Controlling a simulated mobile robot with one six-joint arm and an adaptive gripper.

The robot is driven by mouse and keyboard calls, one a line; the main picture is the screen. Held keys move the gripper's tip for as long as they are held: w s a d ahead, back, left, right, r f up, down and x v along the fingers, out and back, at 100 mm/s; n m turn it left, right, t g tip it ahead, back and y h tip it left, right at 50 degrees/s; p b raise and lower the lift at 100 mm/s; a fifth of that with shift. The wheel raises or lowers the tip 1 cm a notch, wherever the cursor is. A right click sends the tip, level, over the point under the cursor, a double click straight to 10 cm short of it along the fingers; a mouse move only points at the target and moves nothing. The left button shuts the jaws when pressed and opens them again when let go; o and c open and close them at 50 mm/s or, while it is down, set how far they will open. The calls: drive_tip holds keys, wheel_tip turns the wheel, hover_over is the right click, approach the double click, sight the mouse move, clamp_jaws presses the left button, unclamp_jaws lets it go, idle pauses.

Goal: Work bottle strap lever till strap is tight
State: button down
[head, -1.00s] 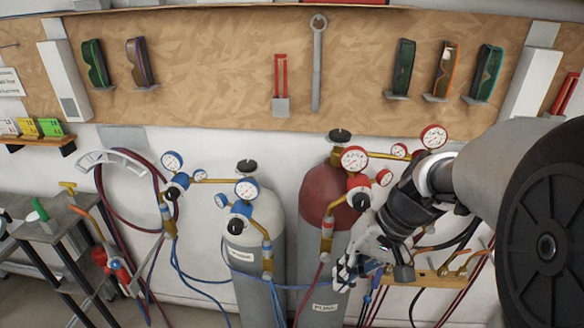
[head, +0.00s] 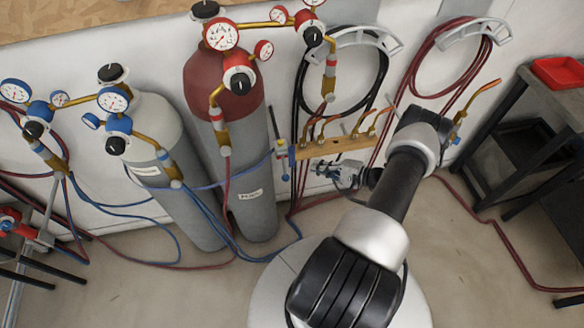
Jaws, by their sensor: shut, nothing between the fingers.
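A thin blue strap (head: 232,178) crosses the front of the red-topped bottle (head: 225,95) and the grey-topped bottle (head: 150,125) in the head view. Its right end meets a small blue fitting (head: 281,148) at the left end of the wooden hose rail. A thin dark bar stands up from this fitting and looks like the lever. I cannot tell clearly whether the strap is taut. My gripper (head: 322,169) is shut and empty, just right of and slightly below the fitting, in front of the wall. It looks apart from the fitting and lever.
The wooden rail (head: 340,147) with brass torches is close above my gripper. Hanging black hoses (head: 308,85) and red hoses (head: 418,55) are behind. Gauges and regulators top the bottles. Hoses lie on the floor. A dark cart (head: 535,120) with a red tray (head: 560,72) stands right.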

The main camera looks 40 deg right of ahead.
sight(284, 168)
drive_tip(key=w+a+f+m+h+b, duration=0.1)
drive_tip(key=w+a+f, duration=0.3)
drive_tip(key=w+a, duration=0.1)
drive_tip(key=shift+w+f+t, duration=0.25)
drive_tip(key=shift+w+t, duration=0.05)
drive_tip(key=shift+w, duration=0.2)
idle(0.3)
drive_tip(key=shift+a, duration=0.15)
drive_tip(key=shift+s+a+r, duration=0.1)
drive_tip(key=shift+s+r, duration=0.05)
drive_tip(key=shift+s, duration=0.05)
